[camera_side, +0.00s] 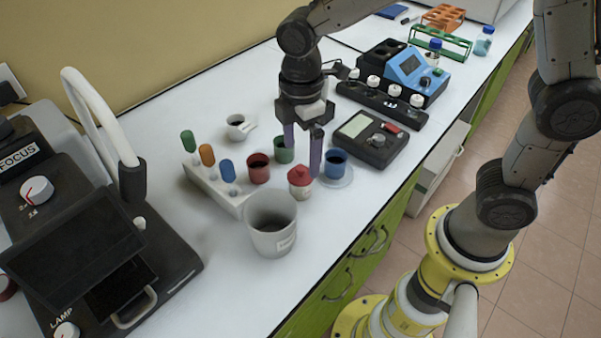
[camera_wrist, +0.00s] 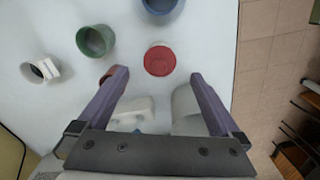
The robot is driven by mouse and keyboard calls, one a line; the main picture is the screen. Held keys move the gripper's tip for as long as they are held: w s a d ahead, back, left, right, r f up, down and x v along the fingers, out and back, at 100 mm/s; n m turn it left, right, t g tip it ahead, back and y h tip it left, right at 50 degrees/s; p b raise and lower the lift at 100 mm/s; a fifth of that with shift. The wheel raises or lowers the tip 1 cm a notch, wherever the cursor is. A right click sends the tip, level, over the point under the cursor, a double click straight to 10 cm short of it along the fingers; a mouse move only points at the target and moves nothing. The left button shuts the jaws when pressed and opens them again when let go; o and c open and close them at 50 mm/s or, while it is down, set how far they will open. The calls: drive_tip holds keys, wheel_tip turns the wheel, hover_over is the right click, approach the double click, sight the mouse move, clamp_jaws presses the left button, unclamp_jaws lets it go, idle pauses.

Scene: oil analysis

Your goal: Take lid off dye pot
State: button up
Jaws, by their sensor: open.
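The dye pot (camera_side: 299,190) is a small white pot with a red, peaked lid (camera_side: 300,173) on it, standing upright on the white bench. In the wrist view the lid (camera_wrist: 159,61) is a red disc just beyond the fingertips, between their lines. My gripper (camera_side: 302,161) points down above and just behind the pot in the side view. Its two purple fingers are apart with nothing between them, and the gripper also shows in the wrist view (camera_wrist: 158,76). I cannot tell the exact height gap between fingertips and lid.
Red (camera_side: 258,170), green (camera_side: 284,152) and blue (camera_side: 336,165) cups stand close around the pot. A large beaker (camera_side: 271,228) stands in front, and a rack (camera_side: 217,188) with coloured droppers to the left. A scale (camera_side: 370,138) is to the right.

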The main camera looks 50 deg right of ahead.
sight(300, 167)
drive_tip(key=shift+f, duration=2.3)
drive_tip(key=c, duration=1.4)
